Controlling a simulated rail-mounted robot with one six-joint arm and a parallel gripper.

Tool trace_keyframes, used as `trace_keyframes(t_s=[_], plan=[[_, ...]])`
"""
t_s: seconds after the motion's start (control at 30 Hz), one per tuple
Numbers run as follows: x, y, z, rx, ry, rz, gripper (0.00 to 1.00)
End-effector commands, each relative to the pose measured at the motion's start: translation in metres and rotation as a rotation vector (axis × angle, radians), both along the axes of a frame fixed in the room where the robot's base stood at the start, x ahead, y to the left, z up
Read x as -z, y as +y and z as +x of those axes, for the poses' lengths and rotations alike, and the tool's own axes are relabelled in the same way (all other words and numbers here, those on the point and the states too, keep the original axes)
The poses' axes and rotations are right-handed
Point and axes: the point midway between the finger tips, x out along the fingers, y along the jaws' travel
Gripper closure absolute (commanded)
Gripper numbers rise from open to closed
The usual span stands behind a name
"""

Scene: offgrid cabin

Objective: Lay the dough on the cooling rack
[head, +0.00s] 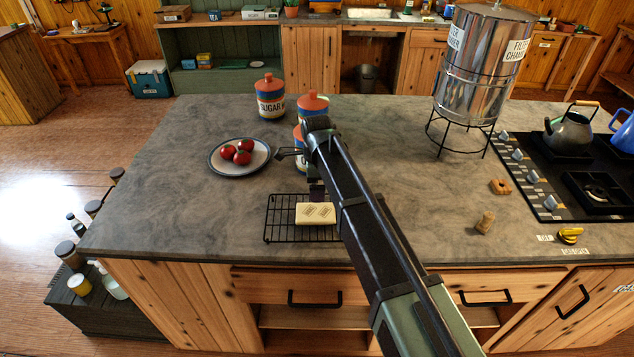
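The dough looks like a pale cream rectangular block (315,214) with dark marks on top. It is on or just above the right part of the black wire cooling rack (282,235), near the counter's front edge; I cannot tell whether it touches the wires. My gripper (317,197) points down at the block's far edge. Its fingers are small and dark and partly hidden by my arm, so I cannot tell whether they are open or hold the block. My arm also hides the rack's right end.
A plate (217,166) with red tomatoes (242,157) stands behind the rack to the left. Labelled canisters (270,97) stand farther back. A metal water filter (483,65) on a stand, a cork (485,222) and a stove (570,180) are at right. The left counter is clear.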

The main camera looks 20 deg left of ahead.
Motion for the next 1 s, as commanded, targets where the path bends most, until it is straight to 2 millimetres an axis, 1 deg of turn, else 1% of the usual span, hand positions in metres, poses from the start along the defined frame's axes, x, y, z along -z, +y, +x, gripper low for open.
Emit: trace_keyframes(t_s=[0.03, 0.3, 0.37, 0.43, 0.47, 0.5, 0.53, 0.57, 0.6, 0.67, 0.7, 0.73, 0.8, 0.83, 0.9, 1.0], plan=[[-0.012, 0.0, 0.0, 0.0, 0.0, 0.0, 0.0], [-0.009, -0.001, 0.0, -0.001, 0.0, 0.0, 0.0], [-0.009, -0.012, -0.002, -0.021, 0.0, 0.0, 0.0], [-0.009, -0.048, -0.007, -0.093, 0.0, 0.0, 0.0], [-0.009, -0.071, -0.012, -0.144, 0.0, -0.001, 0.0], [-0.009, -0.109, -0.021, -0.233, 0.001, -0.001, 0.0], [-0.009, -0.141, -0.03, -0.311, 0.001, -0.001, 0.0], [-0.01, -0.175, -0.042, -0.399, 0.0, -0.002, 0.0], [-0.009, -0.218, -0.06, -0.523, 0.0, -0.002, 0.0], [-0.009, -0.275, -0.091, -0.711, 0.001, -0.001, 0.0], [-0.01, -0.306, -0.112, -0.83, 0.001, -0.001, 0.0], [-0.009, -0.326, -0.127, -0.911, 0.001, -0.001, 0.0], [-0.009, -0.359, -0.155, -1.069, 0.001, -0.001, 0.0], [-0.009, -0.369, -0.164, -1.12, 0.0, -0.001, 0.0], [-0.009, -0.383, -0.177, -1.205, 0.0, -0.001, 0.0], [-0.009, -0.388, -0.18, -1.248, 0.0, -0.001, 0.0]])
